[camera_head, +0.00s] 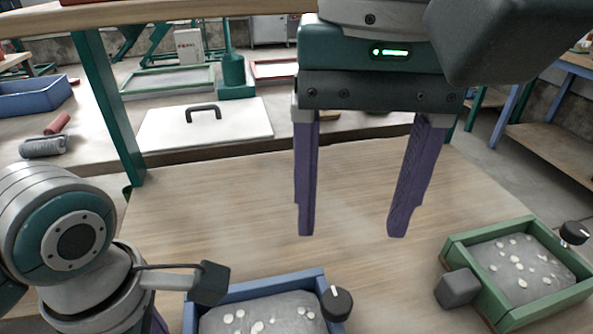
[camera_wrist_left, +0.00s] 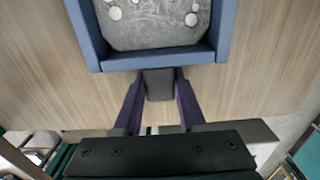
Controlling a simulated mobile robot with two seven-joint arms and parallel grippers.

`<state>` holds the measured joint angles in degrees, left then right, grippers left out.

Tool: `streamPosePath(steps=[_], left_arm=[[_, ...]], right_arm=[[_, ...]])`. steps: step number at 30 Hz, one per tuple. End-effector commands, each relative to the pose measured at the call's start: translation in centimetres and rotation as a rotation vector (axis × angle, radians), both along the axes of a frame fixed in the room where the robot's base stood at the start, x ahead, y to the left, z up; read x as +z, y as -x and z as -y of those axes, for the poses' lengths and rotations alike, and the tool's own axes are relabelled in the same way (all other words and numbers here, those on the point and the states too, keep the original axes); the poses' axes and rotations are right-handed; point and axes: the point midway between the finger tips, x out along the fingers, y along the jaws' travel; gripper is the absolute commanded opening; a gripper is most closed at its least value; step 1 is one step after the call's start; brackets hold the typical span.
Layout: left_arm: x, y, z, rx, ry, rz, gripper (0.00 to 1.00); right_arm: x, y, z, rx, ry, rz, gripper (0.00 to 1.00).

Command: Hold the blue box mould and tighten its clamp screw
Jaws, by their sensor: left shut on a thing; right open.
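The blue box mould (camera_head: 262,284) stands at the bottom of the head view, filled with grey material dotted with pale round pieces. Its black clamp screw (camera_head: 337,303), a knob with a white mark, is at the right side. In the left wrist view the blue mould (camera_wrist_left: 160,59) lies just beyond my left gripper (camera_wrist_left: 161,80), which is shut on the mould's dark grip block (camera_wrist_left: 158,88). In the head view my left arm hides that block. My right gripper (camera_head: 350,236) is open and empty, pointing down above the wooden table, behind and above the knob.
A green box mould (camera_head: 510,318) with similar filling, its own grey block (camera_head: 458,288) and black knob (camera_head: 574,232) stands at the right. The wooden table (camera_head: 220,215) is clear in the middle. Behind are a white board with a handle (camera_head: 205,125) and a blue bin (camera_head: 35,98).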

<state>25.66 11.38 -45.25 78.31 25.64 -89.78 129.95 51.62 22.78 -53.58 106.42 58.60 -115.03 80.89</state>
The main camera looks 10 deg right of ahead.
Motion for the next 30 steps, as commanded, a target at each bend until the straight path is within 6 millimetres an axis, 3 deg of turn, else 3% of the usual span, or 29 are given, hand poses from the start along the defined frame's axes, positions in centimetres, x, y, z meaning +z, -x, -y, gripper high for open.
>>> streamPosePath(steps=[8, 9, 18, 26, 30], left_arm=[[0.0, 0.0, 0.0, 0.0, 0.0, 0.001, 0.0], [0.0, 0.0, 0.0, 0.0, 0.0, 0.001, 0.41], [0.0, 0.0, 0.0, 0.0, 0.0, 0.001, 0.75], [0.1, 0.0, 0.0, 0.0, 0.0, 0.001, 0.75], [1.3, -0.1, 0.1, -0.001, 0.003, 0.002, 0.75]], right_arm=[[0.0, 0.0, 0.0, 0.0, -0.001, 0.0, 0.71], [0.0, 0.0, 0.0, 0.0, -0.001, 0.0, 0.71], [0.0, 0.0, 0.0, 0.001, -0.001, 0.0, 0.71], [0.0, 0.0, 0.0, 0.001, -0.001, 0.0, 0.71], [0.0, 0.0, 0.0, 0.001, -0.001, 0.0, 0.71]])
